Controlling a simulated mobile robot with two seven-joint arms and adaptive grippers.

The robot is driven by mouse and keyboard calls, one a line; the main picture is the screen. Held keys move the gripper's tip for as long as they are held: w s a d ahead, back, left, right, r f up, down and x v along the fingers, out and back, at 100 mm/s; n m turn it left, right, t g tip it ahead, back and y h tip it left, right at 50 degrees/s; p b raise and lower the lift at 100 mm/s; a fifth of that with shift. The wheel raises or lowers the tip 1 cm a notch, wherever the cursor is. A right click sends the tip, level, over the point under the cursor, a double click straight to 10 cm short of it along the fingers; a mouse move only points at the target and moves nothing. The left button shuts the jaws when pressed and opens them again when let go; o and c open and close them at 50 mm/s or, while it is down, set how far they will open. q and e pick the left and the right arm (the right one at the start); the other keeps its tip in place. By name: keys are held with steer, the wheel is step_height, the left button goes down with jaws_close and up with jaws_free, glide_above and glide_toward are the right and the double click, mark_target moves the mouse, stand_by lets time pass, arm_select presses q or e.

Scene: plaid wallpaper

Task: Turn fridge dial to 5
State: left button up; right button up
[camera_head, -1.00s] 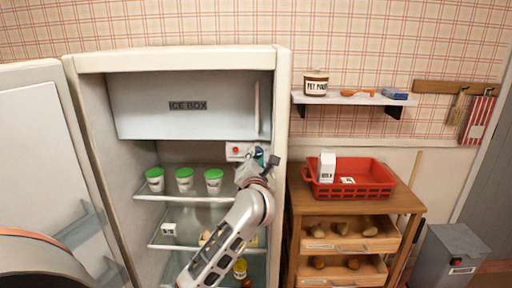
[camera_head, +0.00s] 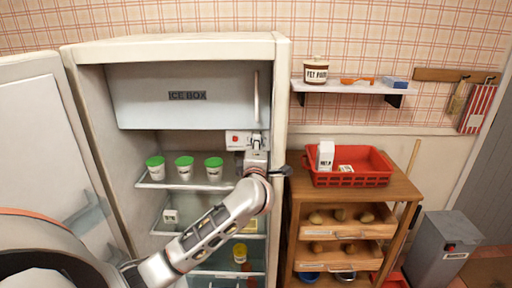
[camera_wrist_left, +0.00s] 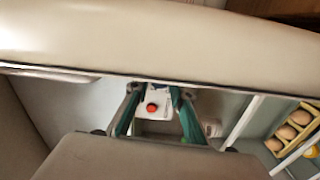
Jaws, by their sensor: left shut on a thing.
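The open fridge (camera_head: 282,120) stands at centre left. Its white control box (camera_head: 234,136) with a red spot hangs under the ice box, on the right inside. My left gripper (camera_head: 256,143) is at the right part of this box, shut on the fridge dial, which it hides in the head view. In the left wrist view, the two green fingers of my left gripper (camera_wrist_left: 157,92) reach to the control box (camera_wrist_left: 154,120), and its red spot (camera_wrist_left: 152,107) shows between them. The dial's number cannot be read. My right gripper is not in view.
Green-lidded tubs (camera_head: 184,167) stand on the shelf left of my arm. The ice box (camera_head: 185,100) is just above. A wooden drawer unit (camera_head: 400,188) with a red basket (camera_head: 375,165) stands to the right. The fridge door (camera_head: 40,130) is open at left.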

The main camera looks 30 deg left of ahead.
arm_select(q)
steer(key=shift+o, duration=0.2)
steer(key=shift+f+m, duration=0.1)
steer(key=shift+m, duration=0.5)
steer(key=o, duration=0.8)
steer(key=v, duration=1.2)
steer(key=shift+s+a, duration=0.1)
